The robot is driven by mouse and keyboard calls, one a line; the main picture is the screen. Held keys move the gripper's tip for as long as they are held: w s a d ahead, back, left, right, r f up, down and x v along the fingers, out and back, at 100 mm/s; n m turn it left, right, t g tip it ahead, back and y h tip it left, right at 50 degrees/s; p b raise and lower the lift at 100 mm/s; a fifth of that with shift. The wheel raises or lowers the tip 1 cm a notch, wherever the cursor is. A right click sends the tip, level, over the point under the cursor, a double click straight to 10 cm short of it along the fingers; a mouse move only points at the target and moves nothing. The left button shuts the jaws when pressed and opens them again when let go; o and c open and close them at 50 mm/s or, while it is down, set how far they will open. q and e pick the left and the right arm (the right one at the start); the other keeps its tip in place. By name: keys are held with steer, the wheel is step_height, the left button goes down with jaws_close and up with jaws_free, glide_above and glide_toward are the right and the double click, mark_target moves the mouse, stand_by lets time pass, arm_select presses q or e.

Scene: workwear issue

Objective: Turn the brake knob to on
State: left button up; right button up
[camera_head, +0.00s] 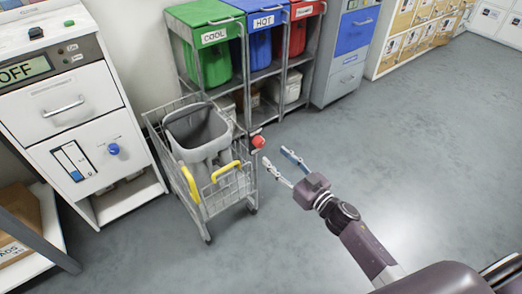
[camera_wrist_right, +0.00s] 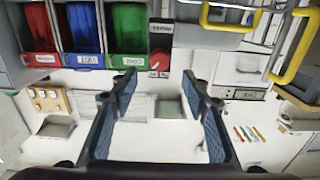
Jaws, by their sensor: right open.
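The brake knob (camera_head: 258,141) is red and sits on the right side of a wire trolley (camera_head: 206,205). In the right wrist view the red knob (camera_wrist_right: 158,62) shows on a small panel, ahead of and between the fingertips. My right gripper (camera_head: 275,156) is open and empty, just to the right of the knob and apart from it. Its two blue-padded fingers also show in the right wrist view (camera_wrist_right: 159,78). The knob's exact setting is too small to read. My left gripper is not in view.
The trolley holds a grey bin (camera_head: 197,130) and has yellow handles (camera_head: 225,171). A white cabinet (camera_head: 75,105) with an OFF display and a blue knob (camera_head: 113,149) stands left. Green, blue and red bins (camera_head: 212,55) line the back. The floor at right is clear.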

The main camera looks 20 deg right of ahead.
mark_target(262, 144)
steer(key=b+x, duration=0.1)
steer(key=x, duration=0.5)
steer(key=shift+w, duration=0.15)
steer(key=shift+w+a, duration=0.2)
steer(key=shift+w, duration=0.25)
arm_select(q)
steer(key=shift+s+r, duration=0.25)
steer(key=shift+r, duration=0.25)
arm_select(e)
steer(key=c, duration=1.2)
steer(key=shift+o, duration=0.2)
